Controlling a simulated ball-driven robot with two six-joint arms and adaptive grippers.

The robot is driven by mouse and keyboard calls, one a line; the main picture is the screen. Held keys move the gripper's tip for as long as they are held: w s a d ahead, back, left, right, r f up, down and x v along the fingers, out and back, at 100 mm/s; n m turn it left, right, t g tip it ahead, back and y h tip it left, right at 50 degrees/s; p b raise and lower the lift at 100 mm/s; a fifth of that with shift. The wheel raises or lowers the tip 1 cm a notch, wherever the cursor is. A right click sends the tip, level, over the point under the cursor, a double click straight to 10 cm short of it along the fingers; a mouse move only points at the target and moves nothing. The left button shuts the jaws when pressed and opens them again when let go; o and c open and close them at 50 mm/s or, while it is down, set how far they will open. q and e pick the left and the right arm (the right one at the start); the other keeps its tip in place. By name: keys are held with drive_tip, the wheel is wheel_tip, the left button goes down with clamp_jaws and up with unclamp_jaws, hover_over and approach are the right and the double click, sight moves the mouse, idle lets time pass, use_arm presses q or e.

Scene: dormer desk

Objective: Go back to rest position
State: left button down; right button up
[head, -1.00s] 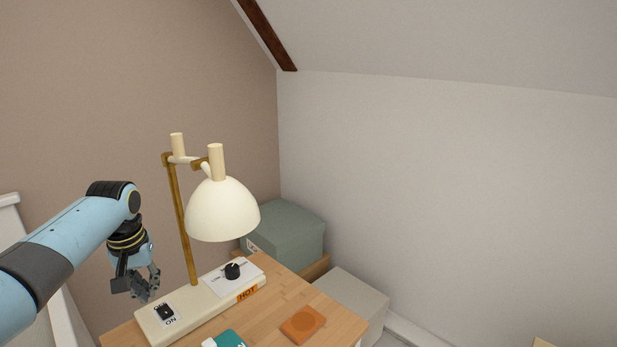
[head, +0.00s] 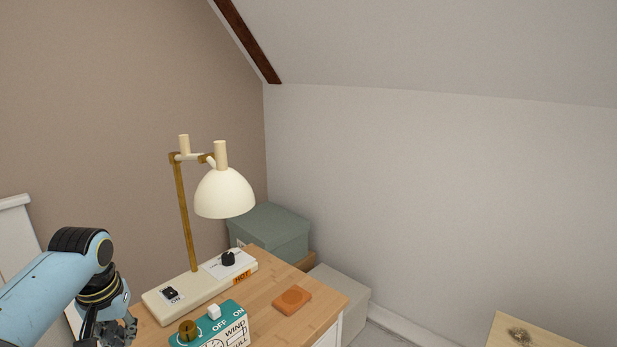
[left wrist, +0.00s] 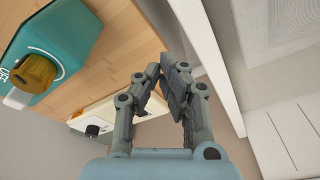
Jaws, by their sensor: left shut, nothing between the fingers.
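My left gripper (head: 122,330) is at the lower left of the head view, in front of the near left side of the desk, partly cut off by the bottom edge. In the left wrist view its two dark fingers (left wrist: 162,82) are closed together with nothing between them. It is apart from the lamp and the desk objects. My right gripper is in neither view.
A cream lamp (head: 224,193) stands on its base (head: 203,291) on the wooden desk (head: 262,312). A teal box (head: 237,315) with a brass knob (head: 188,330) is in front. An orange square (head: 292,300) lies right. Storage boxes (head: 270,229) stand behind.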

use_arm(q)
drive_tip(key=s+d+r+m+t, duration=0.15)
drive_tip(key=s+d+r, duration=0.3)
drive_tip(key=s, duration=1.05)
drive_tip(key=s+d+r+m, duration=0.25)
drive_tip(key=s+r, duration=0.25)
drive_tip(key=s, duration=1)
wheel_tip(320, 180, down, 24)
drive_tip(key=s+a+g, duration=0.1)
drive_tip(key=s+a, duration=0.1)
drive_tip(key=s+a+f+g, duration=0.1)
drive_tip(key=s+f, duration=1.7)
drive_tip(key=s, duration=0.1)
drive_tip(key=shift+a+n, duration=0.2)
drive_tip(key=shift+n, duration=0.2)
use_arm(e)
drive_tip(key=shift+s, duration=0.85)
